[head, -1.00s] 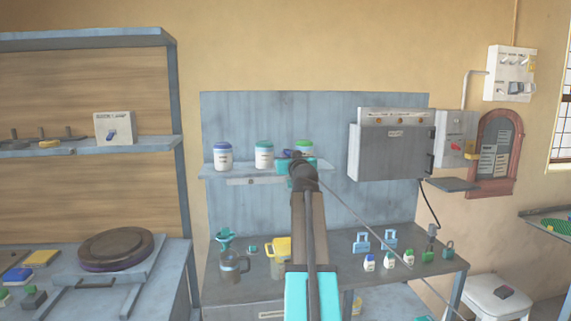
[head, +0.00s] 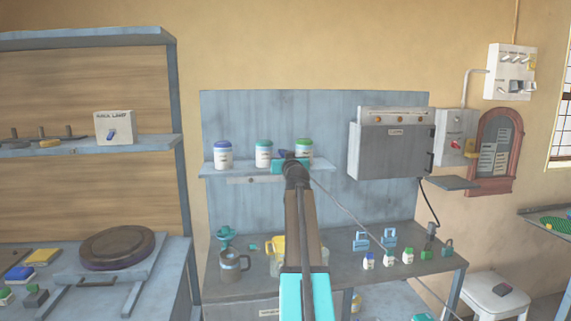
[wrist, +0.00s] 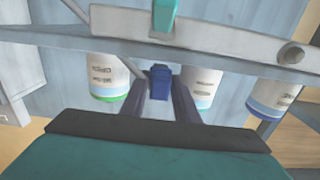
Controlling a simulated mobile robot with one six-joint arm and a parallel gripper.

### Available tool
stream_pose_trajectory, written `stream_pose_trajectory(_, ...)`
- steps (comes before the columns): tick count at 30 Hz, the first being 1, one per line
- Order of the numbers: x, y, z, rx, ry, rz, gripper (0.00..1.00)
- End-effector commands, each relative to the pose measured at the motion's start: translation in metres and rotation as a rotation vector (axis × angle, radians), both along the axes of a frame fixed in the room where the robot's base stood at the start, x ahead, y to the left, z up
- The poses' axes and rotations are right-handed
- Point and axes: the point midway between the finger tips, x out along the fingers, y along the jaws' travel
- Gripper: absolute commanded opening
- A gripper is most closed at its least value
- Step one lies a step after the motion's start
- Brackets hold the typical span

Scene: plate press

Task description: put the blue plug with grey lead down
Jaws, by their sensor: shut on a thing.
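The blue plug (wrist: 160,84) is between the two dark fingers of my gripper (wrist: 160,98) in the wrist view, and the fingers are shut on it. In the head view my gripper (head: 290,165) is in front of the wall shelf (head: 235,170), near its right part. A bit of the blue plug (head: 282,154) shows at the gripper's top left. The grey lead (head: 350,215) runs from the gripper down to the right, across the bench. I cannot tell whether the plug touches the shelf.
Blue-lidded (head: 223,157), teal-lidded (head: 264,155) and green-lidded (head: 304,149) jars stand on the shelf close to my gripper. A grey press box (head: 392,150) hangs to the right. The bench (head: 330,265) below holds a mug (head: 232,268), a yellow jug (head: 277,250) and several small bottles.

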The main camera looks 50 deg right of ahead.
Motion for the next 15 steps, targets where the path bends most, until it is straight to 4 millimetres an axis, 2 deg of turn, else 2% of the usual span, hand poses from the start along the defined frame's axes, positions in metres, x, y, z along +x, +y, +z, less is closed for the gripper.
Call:
stream_pose_trajectory(6, -0.001, 0.0, -0.021, 0.001, 0.001, -0.001, 0.05)
stream_pose_trajectory(15, -0.001, 0.0, -0.023, -0.001, 0.001, -0.001, 0.05)
